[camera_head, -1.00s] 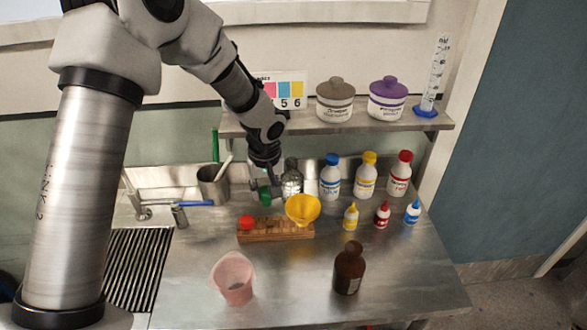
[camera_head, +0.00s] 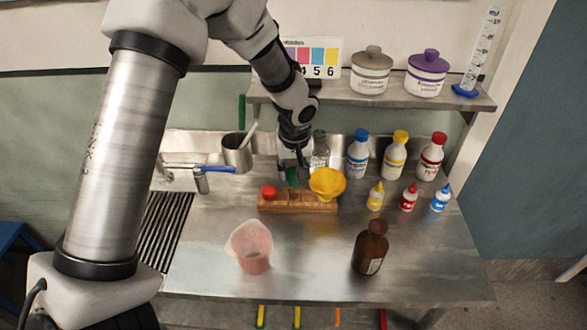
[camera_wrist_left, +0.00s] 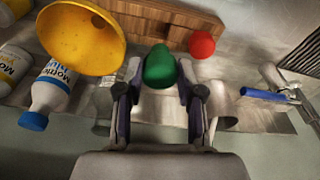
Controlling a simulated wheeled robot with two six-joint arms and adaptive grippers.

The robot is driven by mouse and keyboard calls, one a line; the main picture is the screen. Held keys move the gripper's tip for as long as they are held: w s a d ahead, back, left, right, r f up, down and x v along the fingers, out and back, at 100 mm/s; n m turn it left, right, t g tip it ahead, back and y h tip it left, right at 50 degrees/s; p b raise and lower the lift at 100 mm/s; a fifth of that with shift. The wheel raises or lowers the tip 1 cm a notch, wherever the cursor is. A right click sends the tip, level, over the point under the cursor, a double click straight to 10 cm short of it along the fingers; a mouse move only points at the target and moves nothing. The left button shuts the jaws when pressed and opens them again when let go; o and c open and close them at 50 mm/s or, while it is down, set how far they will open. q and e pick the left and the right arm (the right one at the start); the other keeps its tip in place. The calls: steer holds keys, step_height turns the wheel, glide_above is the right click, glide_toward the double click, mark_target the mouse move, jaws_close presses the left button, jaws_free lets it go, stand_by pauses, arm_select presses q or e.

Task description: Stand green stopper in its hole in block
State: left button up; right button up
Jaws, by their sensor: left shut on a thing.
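The green stopper (camera_wrist_left: 160,67) is between the fingertips of my left gripper (camera_wrist_left: 160,88), which is shut on it. In the head view the green stopper (camera_head: 292,174) shows small below the left gripper (camera_head: 293,164), just behind the block. The wooden block (camera_head: 290,206) lies on the steel table, with a red stopper (camera_head: 269,191) in its left part and a yellow funnel (camera_head: 328,183) at its right part. In the left wrist view the block (camera_wrist_left: 150,27) lies just beyond the green stopper. My right gripper does not show.
A glass bottle (camera_head: 319,150) stands close right of the left gripper. Large capped bottles (camera_head: 394,158) and small dropper bottles (camera_head: 408,199) stand to the right. A pink beaker (camera_head: 250,248) and brown bottle (camera_head: 370,250) stand in front. A metal cup (camera_head: 237,155) is left.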

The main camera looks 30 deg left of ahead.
mark_target(294, 186)
arm_select(q)
steer(key=shift+w+f+b, duration=0.2)
steer(key=shift+f+b, duration=0.85)
steer(key=shift+f, duration=0.5)
steer(key=shift+s+f+b, duration=0.15)
steer(key=shift+f+b, duration=0.65)
steer(key=shift+b, duration=0.05)
steer(key=shift+f+b, duration=0.85)
steer(key=shift+f, duration=0.1)
steer(key=o, duration=1)
steer(key=r, duration=0.4)
steer(key=s+d+r, duration=0.1)
steer(key=r, duration=0.7)
steer(key=shift+s+d, duration=0.15)
steer(key=shift+d, duration=0.05)
